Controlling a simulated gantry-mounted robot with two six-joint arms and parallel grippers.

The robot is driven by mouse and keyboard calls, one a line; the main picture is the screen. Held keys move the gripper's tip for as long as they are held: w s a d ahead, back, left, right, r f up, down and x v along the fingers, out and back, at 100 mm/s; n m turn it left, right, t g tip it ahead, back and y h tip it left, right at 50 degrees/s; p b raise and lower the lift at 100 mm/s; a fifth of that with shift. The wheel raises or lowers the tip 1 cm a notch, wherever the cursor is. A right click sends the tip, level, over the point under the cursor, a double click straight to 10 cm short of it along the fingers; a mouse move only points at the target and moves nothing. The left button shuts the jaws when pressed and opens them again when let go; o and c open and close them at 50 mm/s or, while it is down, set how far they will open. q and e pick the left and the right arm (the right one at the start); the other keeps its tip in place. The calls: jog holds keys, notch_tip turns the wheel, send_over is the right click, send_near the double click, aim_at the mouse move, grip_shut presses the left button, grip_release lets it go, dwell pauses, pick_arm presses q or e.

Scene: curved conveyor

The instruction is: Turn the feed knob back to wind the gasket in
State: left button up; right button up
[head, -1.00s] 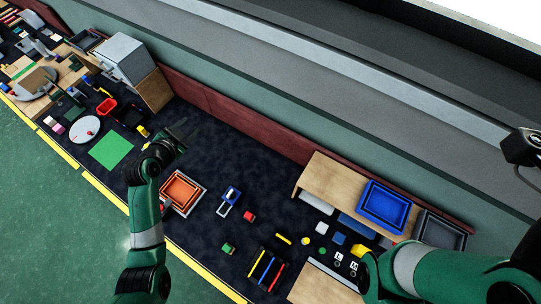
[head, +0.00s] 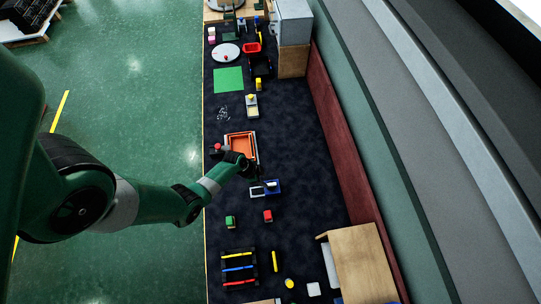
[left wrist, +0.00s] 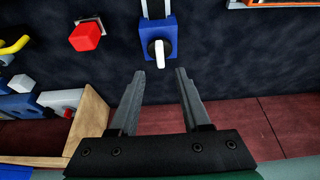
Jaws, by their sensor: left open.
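A small blue device (head: 272,187) with a white part on top sits on the dark mat, with a pale-edged frame (head: 257,191) at its left. In the left wrist view the blue block (left wrist: 158,37) carries a white lever-like knob (left wrist: 160,54), and the pale-edged frame extends away behind it. My left gripper (head: 254,174) is beside the device in the head view. In the left wrist view the left gripper (left wrist: 160,74) is open and empty, with the knob just beyond its fingertips, between their lines. I cannot make out a gasket. My right gripper is out of view.
An orange tray (head: 255,149) lies just behind my left gripper. A red block (head: 268,216) and a green block (head: 230,222) lie nearer, before a rack of coloured bars (head: 224,268). A dark red wall (head: 330,140) and a wooden shelf (head: 362,262) bound the right.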

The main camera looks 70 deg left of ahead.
aim_at(271, 184)
pick_arm(q)
jog(key=b+x, duration=0.3)
jog(key=x, duration=0.4)
jog(key=shift+w+f+b, duration=0.25)
jog(key=shift+f+b, duration=0.05)
jog(key=shift+b, duration=0.1)
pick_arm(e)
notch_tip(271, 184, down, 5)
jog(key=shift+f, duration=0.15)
pick_arm(q)
grip_shut()
